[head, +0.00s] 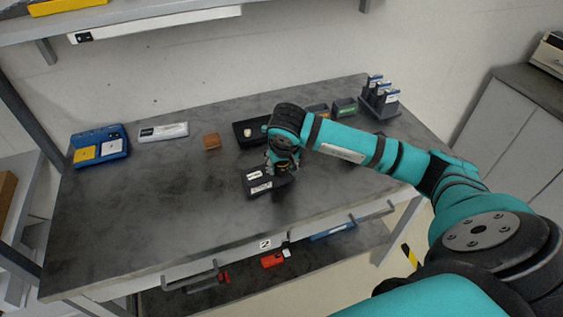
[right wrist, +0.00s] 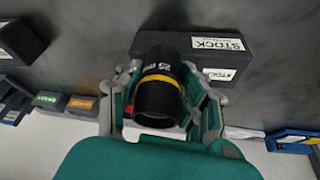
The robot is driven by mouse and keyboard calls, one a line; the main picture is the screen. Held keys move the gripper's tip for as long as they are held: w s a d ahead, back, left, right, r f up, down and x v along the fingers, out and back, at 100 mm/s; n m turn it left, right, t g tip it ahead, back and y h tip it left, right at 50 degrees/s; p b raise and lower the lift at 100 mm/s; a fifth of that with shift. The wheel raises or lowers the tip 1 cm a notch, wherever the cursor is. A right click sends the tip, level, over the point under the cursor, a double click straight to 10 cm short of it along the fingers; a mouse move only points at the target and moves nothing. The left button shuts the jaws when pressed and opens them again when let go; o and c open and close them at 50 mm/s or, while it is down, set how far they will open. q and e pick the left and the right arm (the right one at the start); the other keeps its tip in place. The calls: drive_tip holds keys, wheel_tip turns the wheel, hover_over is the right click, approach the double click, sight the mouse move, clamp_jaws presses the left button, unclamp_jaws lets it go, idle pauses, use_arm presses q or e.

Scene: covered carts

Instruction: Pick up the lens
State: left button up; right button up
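The lens (right wrist: 158,85) is a black cylinder with a yellow ring and white markings. In the right wrist view it sits between the two fingers of my right gripper (right wrist: 163,95), which appear to touch it on both sides. In the head view my right gripper (head: 282,168) is over the bench, right beside a dark box with white labels, and hides most of the lens. I cannot tell whether the lens touches the bench. My left gripper is not in view.
The dark box (head: 258,184) has a STOCK label in the right wrist view (right wrist: 240,62). The bench (head: 150,215) also holds a blue tray (head: 101,134), a white box (head: 163,132), a brown block (head: 211,141), a black tray (head: 239,141) and a rack (head: 379,103). The bench's left front is clear.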

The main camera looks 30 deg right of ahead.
drive_tip(key=c, duration=0.7)
clamp_jaws()
drive_tip(key=shift+r, duration=0.15)
